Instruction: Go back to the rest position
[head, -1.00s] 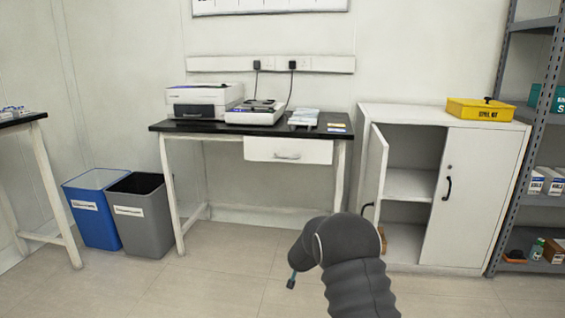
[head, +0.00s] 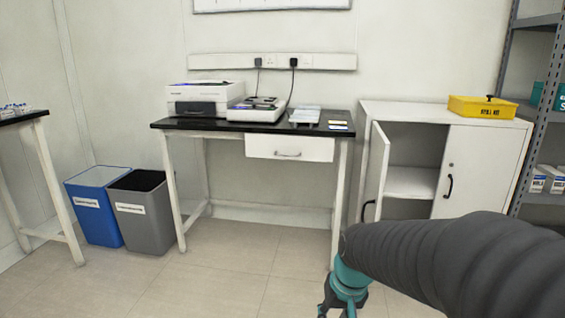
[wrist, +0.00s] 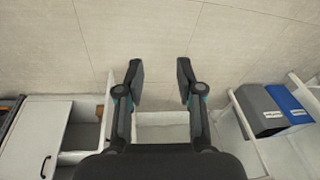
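My gripper (wrist: 161,82) is in the wrist view with its two fingers apart and nothing between them. Beyond the fingers is the tiled floor. In the head view my arm reaches in from the lower right, its dark ribbed sleeve and a teal joint showing in front of the cabinet. The fingertips cannot be made out in the head view.
A white cabinet (head: 480,180) has its left door open. A black-topped table (head: 220,126) carries a printer (head: 200,98) and a scale. Blue (head: 95,205) and grey (head: 145,215) bins stand left of it. The floor (head: 225,275) in front is clear.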

